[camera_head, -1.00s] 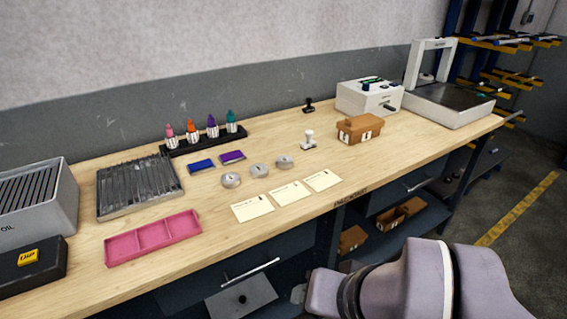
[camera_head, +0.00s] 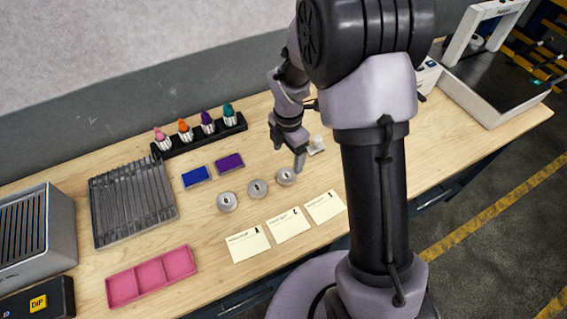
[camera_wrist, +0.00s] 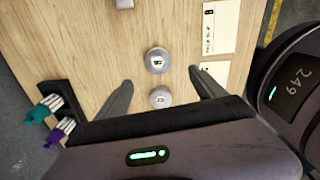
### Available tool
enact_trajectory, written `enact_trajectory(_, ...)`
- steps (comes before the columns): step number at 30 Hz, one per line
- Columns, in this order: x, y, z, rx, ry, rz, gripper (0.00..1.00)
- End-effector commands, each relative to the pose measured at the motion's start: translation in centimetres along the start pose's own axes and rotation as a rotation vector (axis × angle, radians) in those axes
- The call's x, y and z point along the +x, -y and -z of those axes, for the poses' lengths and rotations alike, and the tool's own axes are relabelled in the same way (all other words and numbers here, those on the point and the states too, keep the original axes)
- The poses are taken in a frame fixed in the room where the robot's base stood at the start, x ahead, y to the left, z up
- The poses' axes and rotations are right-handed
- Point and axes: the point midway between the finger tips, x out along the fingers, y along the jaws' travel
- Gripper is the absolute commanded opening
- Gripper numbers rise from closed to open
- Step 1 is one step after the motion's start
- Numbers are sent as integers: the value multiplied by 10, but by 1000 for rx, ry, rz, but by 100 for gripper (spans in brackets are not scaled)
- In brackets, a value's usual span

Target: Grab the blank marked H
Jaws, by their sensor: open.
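Three round silver blanks lie in a row on the wooden bench in the head view: left (camera_head: 226,201), middle (camera_head: 258,188) and right (camera_head: 286,176). Each has a small dark mark on top, too small to read as a letter. My gripper (camera_head: 299,162) hangs above the bench close to the right blank, apart from it. The wrist view shows two blanks, one (camera_wrist: 157,60) just beyond the fingertips and another (camera_wrist: 159,98) between the fingers in the picture. My gripper (camera_wrist: 160,86) is open and empty there. The third blank is hidden in that view.
Three cream cards (camera_head: 288,225) lie in front of the blanks. Blue (camera_head: 196,177) and purple (camera_head: 229,163) pads, and a marker rack (camera_head: 200,136), stand behind. A white-handled stamp (camera_head: 316,145) is near my gripper. A pink tray (camera_head: 151,277) and ribbed grey tray (camera_head: 132,203) are left.

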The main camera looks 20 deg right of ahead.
Motion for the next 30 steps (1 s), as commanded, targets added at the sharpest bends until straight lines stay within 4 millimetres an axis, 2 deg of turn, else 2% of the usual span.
enact_trajectory(1,19,1,0,0,-2,4,79)
enact_trajectory(3,35,1,0,2,-2,2,79)
enact_trajectory(6,49,0,0,2,0,0,79)
enact_trajectory(11,62,0,1,2,0,0,79)
enact_trajectory(17,102,0,3,3,-1,1,79)
enact_trajectory(19,107,-1,3,3,0,0,79)
enact_trajectory(23,105,-1,3,3,0,-1,79)
enact_trajectory(24,105,-1,3,3,0,-1,77)
enact_trajectory(26,105,-1,3,4,0,-1,66)
enact_trajectory(30,104,-1,3,4,0,-1,38)
